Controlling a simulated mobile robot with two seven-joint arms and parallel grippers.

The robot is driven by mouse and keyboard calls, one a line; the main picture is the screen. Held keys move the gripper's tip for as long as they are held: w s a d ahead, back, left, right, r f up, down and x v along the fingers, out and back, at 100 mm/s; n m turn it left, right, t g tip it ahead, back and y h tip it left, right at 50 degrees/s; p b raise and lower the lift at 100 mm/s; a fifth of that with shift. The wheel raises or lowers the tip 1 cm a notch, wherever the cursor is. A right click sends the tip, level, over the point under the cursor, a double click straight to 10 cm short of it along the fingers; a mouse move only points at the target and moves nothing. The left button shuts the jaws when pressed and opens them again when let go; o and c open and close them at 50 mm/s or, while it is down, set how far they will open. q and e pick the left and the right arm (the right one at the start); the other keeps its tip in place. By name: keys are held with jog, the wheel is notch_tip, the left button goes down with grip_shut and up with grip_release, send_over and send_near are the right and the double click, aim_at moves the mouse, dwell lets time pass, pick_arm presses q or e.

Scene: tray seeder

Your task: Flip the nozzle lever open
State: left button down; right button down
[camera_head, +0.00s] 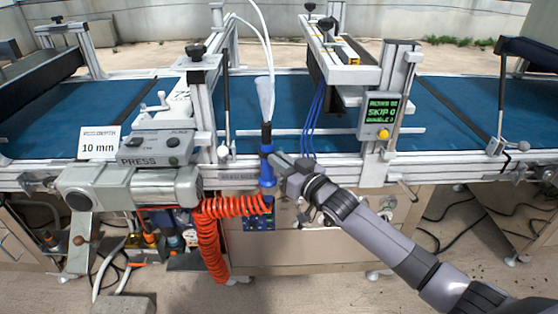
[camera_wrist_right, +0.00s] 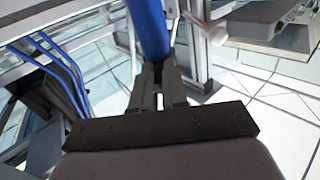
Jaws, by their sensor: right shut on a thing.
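A blue hand-held nozzle tool (camera_head: 267,165) stands upright in front of the conveyor, with a black neck and a pale tapered tip on top. It also shows in the right wrist view as a blue tube (camera_wrist_right: 147,28). My right gripper (camera_head: 275,163) is shut on the blue body from the right side. In the right wrist view its fingers (camera_wrist_right: 158,78) meet the tube at top centre. I cannot make out a separate lever on the tool. My left gripper is not in view.
A coiled orange hose (camera_head: 210,236) hangs below the tool. The PRESS unit (camera_head: 150,150) stands at the left, and a display box (camera_head: 381,120) with a yellow knob at the right. Blue tubes (camera_head: 313,122) hang close to the right of the tool. The blue belt (camera_head: 450,110) is bare at right.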

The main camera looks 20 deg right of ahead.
jog(key=c, duration=1.1)
grip_release()
jog(key=shift+c, duration=0.2)
jog(key=shift+s+d, duration=0.1)
jog(key=v, duration=0.7)
